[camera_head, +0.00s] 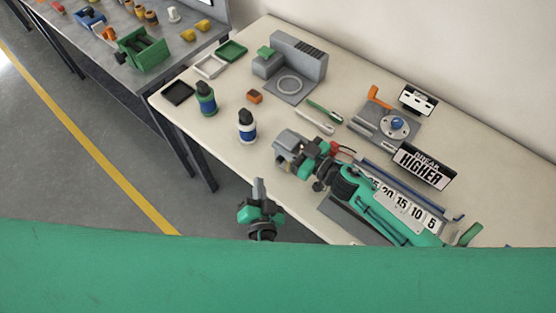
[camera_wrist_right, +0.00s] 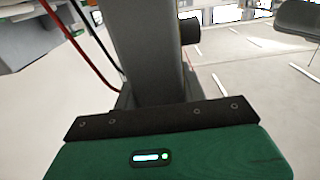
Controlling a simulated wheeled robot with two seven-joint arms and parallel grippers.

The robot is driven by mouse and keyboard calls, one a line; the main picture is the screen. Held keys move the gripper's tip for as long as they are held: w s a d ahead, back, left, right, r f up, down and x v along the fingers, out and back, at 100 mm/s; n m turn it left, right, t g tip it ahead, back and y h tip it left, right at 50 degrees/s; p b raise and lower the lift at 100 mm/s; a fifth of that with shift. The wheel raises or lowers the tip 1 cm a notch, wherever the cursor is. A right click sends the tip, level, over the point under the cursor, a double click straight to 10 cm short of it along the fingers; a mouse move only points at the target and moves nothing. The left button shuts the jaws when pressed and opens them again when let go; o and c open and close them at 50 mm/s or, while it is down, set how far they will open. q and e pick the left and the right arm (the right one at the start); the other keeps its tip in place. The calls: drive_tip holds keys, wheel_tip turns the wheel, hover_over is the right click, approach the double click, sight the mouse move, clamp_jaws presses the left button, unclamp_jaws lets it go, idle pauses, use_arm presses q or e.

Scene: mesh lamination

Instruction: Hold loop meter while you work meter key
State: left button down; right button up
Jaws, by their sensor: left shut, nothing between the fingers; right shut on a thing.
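My right gripper (camera_head: 306,152) is shut on a grey boxy device, which I take for the loop meter (camera_head: 287,142), above the table's front edge. In the right wrist view a grey upright shape (camera_wrist_right: 150,50) fills the middle, with a black round knob (camera_wrist_right: 190,31) on its right side; I cannot tell if this is the meter key. A red lead (camera_wrist_right: 80,47) and a black one run past it on the left. My left gripper (camera_head: 259,188) is shut and empty, off the table's front edge, below and left of the meter and apart from it.
On the cream table (camera_head: 345,85) stand a green bottle (camera_head: 206,102), a blue-white bottle (camera_head: 246,130), small trays (camera_head: 210,66), a grey block fixture (camera_head: 297,65), an orange-handled device (camera_head: 392,122) and a sign (camera_head: 422,165). A grey bench (camera_head: 105,45) stands at upper left.

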drive_tip(key=o, duration=1.2)
drive_tip(key=shift+o, duration=0.2)
